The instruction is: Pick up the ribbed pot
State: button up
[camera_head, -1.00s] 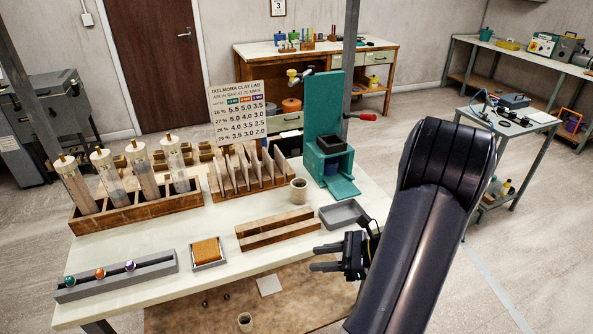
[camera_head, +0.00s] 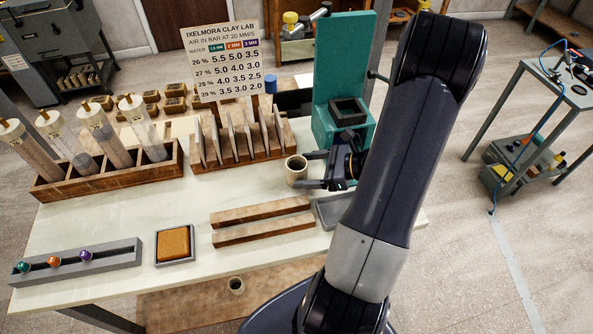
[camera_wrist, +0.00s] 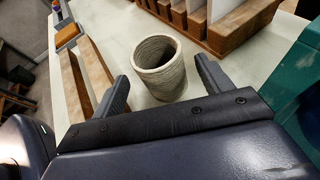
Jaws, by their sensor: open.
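The ribbed pot (camera_head: 296,172) is a small beige cup standing upright on the white table, in front of the wooden slotted rack. In the wrist view the ribbed pot (camera_wrist: 158,70) stands just ahead of the fingertips, its dark opening visible. My gripper (camera_head: 307,170) is open and comes from the right at about the pot's height. In the wrist view my gripper (camera_wrist: 162,76) has one finger to each side of the pot's near part, with gaps showing. I cannot tell how far the pot is between the fingers.
The slotted rack (camera_head: 240,163) stands close behind the pot. A green press (camera_head: 325,130) stands behind my gripper. A wooden channel (camera_head: 262,229) and grey tray (camera_head: 325,222) lie in front.

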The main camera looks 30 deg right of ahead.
aim_at(290, 171)
jog(key=shift+p+x, duration=0.75)
jog(key=shift+x, duration=1.95)
jog(key=c, duration=1.1)
